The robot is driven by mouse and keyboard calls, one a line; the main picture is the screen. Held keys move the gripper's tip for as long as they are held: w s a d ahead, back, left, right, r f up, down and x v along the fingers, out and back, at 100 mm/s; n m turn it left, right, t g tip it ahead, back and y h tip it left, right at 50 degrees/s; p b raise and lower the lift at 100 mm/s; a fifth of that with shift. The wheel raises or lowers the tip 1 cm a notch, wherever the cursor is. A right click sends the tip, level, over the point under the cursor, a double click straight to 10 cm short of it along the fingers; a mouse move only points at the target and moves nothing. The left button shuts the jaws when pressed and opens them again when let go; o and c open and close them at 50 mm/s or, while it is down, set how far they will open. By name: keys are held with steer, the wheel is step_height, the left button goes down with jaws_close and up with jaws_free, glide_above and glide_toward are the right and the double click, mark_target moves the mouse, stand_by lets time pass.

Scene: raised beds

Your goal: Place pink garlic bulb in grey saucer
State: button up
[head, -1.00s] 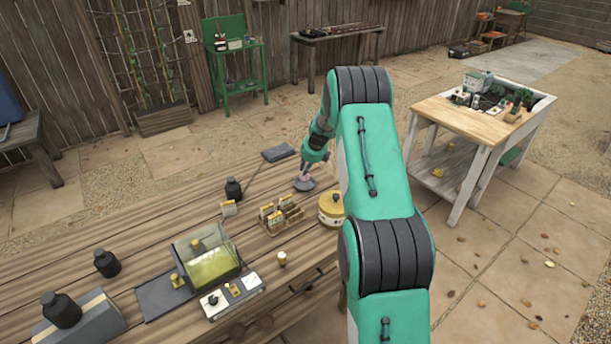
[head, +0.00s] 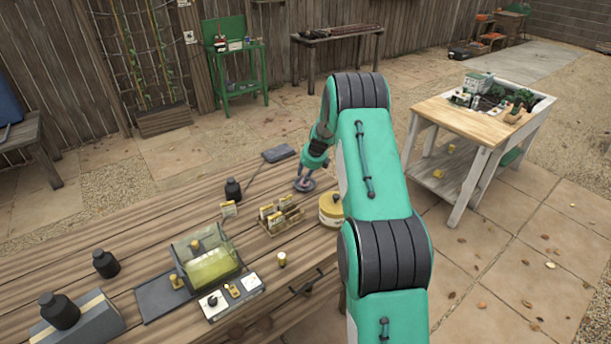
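The grey saucer (head: 304,186) lies on the wooden table near its far right end, left of my arm. My gripper (head: 304,180) points down right over the saucer, its fingertips at or close to it. The fingers are small here, and I cannot tell whether they are open or shut. I cannot make out the pink garlic bulb; it may be hidden by the fingers.
A dark flat slab (head: 278,153) lies behind the saucer and a dark bottle (head: 233,190) stands to its left. A yellow-lidded tin (head: 331,210) and a wooden rack of packets (head: 280,217) stand nearer. Bare planks surround the saucer.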

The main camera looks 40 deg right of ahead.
steer(key=shift+r, duration=0.1)
steer(key=p+v, duration=0.2)
steer(key=v, duration=1)
steer(key=shift+r, duration=0.1)
stand_by(0.5)
steer(key=s+a+r+n, duration=0.5)
steer(key=a+r+n, duration=0.1)
steer(key=a+r, duration=0.3)
steer(key=s+a+r+n, duration=0.5)
steer(key=a+r, duration=0.3)
steer(key=a, duration=0.2)
steer(key=s+a+r+n, duration=0.5)
steer(key=a+r+n, duration=0.1)
steer(key=a+r, duration=0.3)
steer(key=s+a+r+n, duration=0.4)
steer(key=s+a+n, duration=0.55)
steer(key=s, duration=0.45)
steer(key=s+a+f+n, duration=0.1)
steer(key=s+a+n, duration=0.2)
steer(key=s, duration=0.6)
steer(key=s+a+n, duration=0.3)
steer(key=s+n, duration=0.3)
steer(key=s, duration=0.3)
steer(key=shift+s+a+f+n+t, duration=0.2)
steer(key=shift+a+f+n+t, duration=0.15)
steer(key=shift+a+f+t, duration=0.05)
